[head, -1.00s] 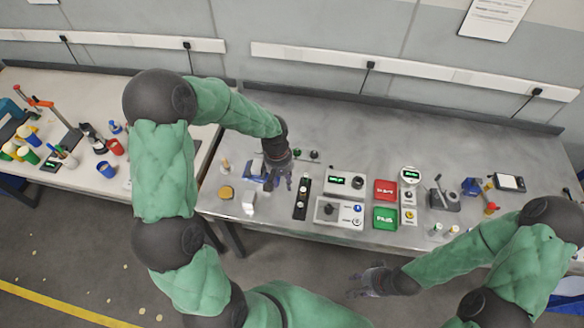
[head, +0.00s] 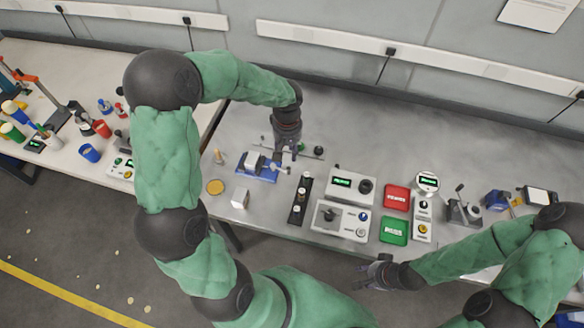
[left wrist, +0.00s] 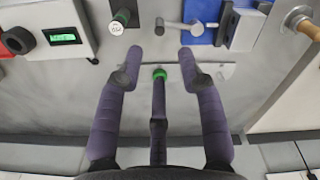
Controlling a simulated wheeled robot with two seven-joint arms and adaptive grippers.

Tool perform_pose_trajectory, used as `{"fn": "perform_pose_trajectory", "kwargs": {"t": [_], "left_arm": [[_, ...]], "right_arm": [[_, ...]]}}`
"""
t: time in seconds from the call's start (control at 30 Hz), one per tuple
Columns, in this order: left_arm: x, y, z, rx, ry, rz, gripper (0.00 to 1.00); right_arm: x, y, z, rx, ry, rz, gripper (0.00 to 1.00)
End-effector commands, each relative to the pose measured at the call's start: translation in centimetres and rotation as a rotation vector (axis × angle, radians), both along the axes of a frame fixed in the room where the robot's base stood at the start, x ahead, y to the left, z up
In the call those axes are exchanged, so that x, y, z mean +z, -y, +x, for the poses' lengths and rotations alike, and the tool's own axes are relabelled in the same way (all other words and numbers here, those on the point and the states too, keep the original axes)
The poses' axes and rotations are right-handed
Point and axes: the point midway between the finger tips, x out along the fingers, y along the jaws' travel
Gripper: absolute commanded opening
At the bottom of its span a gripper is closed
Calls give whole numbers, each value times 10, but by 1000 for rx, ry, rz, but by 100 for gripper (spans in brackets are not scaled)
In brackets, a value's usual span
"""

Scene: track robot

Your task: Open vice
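The vice (head: 258,168) has a blue base and grey jaws and stands on the bench, left of the middle in the head view. In the left wrist view its blue body (left wrist: 207,12) is at the top edge, partly cut off, with a grey handle bar (left wrist: 178,27) sticking out to the left. My left gripper (head: 287,153) is beside the vice's handle end, to its right.
A black strip (head: 300,198), control boxes (head: 341,220), a red block (head: 397,197) and a green block (head: 394,231) stand to the right. A white block (head: 240,199) is in front.

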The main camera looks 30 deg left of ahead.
Motion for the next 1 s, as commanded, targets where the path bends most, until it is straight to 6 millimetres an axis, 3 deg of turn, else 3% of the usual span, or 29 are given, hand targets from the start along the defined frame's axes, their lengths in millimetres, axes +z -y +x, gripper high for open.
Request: {"fn": "perform_pose_trajectory", "kwargs": {"t": [0.27, 0.7, 1.0], "left_arm": [[-24, 0, -1, 1, -3, 0, 38], [-96, 0, 0, 1, -1, 0, 38], [-112, 0, 0, 1, 0, 0, 38]], "right_arm": [[-7, 0, 0, 0, 0, 0, 40], [-20, 0, 0, 0, 0, 0, 40], [-22, 0, 0, 0, 0, 0, 40]]}}
